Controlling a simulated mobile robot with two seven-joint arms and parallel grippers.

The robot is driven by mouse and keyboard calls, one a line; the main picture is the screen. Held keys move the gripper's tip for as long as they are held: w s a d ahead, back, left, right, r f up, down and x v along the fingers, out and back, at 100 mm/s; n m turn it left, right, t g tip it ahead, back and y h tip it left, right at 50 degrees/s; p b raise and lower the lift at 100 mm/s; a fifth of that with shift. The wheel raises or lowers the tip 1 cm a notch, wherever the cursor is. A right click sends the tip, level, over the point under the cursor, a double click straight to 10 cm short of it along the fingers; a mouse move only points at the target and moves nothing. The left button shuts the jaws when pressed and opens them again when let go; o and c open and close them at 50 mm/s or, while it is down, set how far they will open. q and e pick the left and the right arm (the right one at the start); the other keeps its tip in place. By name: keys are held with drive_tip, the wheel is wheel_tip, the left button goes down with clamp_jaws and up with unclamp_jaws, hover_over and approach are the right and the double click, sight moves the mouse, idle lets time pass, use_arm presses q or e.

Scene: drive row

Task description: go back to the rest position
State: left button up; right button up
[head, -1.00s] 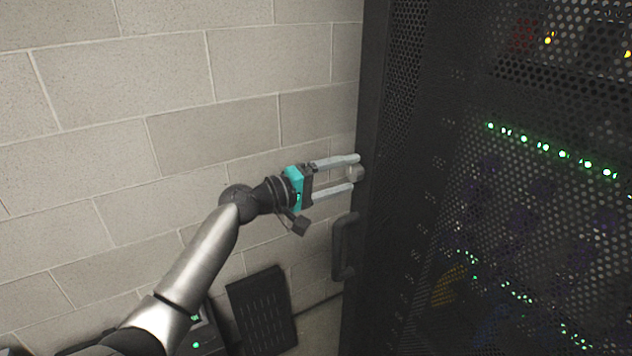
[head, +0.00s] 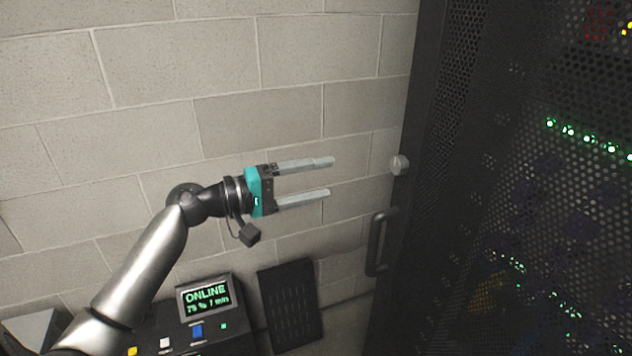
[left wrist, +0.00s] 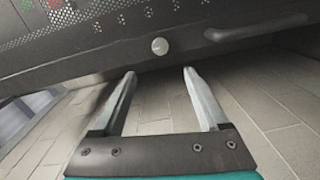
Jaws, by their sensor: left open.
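My left gripper (head: 331,176) is open and empty, in front of the block wall and to the left of the rack. A small round grey knob (head: 400,165) sits on the edge of the dark perforated rack door (head: 450,150), a short way right of the fingertips and apart from them. In the left wrist view the two fingers (left wrist: 158,75) are spread, with the knob (left wrist: 159,46) beyond them and nothing between them. My right gripper is not in view.
A dark handle (head: 376,243) stands out from the rack edge below the knob. Below my left arm is a unit with a green "ONLINE" display (head: 206,297) and coloured buttons. A dark slotted panel (head: 290,305) leans by the wall (head: 150,100). Green lights glow inside the rack.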

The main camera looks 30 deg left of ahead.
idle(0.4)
